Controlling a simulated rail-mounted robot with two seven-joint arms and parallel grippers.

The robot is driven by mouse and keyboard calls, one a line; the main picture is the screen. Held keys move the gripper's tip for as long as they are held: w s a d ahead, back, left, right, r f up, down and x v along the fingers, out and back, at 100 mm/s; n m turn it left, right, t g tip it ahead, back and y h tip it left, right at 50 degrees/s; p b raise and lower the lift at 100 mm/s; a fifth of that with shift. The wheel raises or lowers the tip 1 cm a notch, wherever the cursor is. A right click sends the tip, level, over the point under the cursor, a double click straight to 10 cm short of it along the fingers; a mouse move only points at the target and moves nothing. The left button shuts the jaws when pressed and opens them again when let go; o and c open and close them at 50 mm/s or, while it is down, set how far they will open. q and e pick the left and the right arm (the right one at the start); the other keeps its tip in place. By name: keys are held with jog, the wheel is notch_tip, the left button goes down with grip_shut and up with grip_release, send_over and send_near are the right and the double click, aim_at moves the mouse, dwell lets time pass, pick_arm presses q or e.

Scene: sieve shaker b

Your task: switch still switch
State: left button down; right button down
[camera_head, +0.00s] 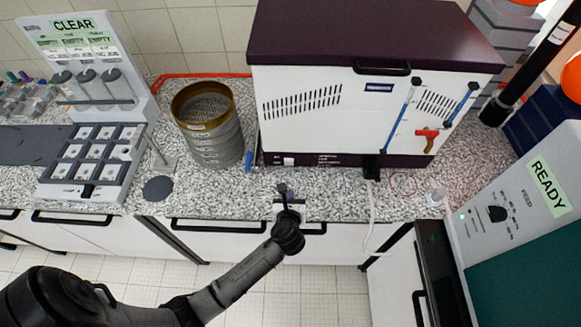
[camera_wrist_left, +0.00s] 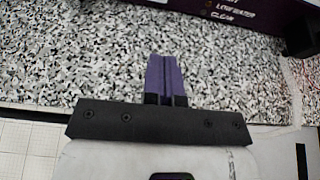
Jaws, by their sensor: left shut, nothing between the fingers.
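The still (camera_head: 300,125) is a white box with a dark purple lid and a dark strip along its base, standing at the back of the worktop. A small white square (camera_head: 288,161) sits on that strip, left of some small lettering; I cannot tell whether it is the switch or how it is set. In the left wrist view the strip (camera_wrist_left: 235,14) shows at the top, with lettering that includes "LOW WATER" and "CLEAN". My left gripper (camera_head: 283,188) is at the worktop's front edge, in front of the still and apart from it. Its purple fingers (camera_wrist_left: 165,78) are shut and empty.
A stack of sieves (camera_head: 215,135) stands left of the still. A rack marked "CLEAR" (camera_head: 95,55) is farther left, and a machine marked "READY" (camera_head: 515,210) is at right. A hose (camera_head: 372,210) hangs from the still. Speckled worktop between gripper and still is bare.

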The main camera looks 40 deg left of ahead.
pick_arm(q)
jog(key=b, duration=0.1)
send_near(291, 162)
jog(key=f, duration=0.2)
jog(key=w+a+f, duration=0.1)
jog(key=shift+w+f, duration=0.1)
jog(key=shift+f, duration=0.1)
jog(key=shift+w+a+r, duration=0.2)
jog(key=shift+w+a, duration=0.25)
jog(key=shift+w, duration=0.1)
jog(key=shift+w+a+r, duration=0.2)
jog(key=shift+w+a, duration=0.2)
jog(key=shift+w, duration=0.2)
jog(key=shift+w+a+r, duration=0.25)
jog(key=shift+w+a, duration=0.2)
jog(key=shift+w, duration=0.05)
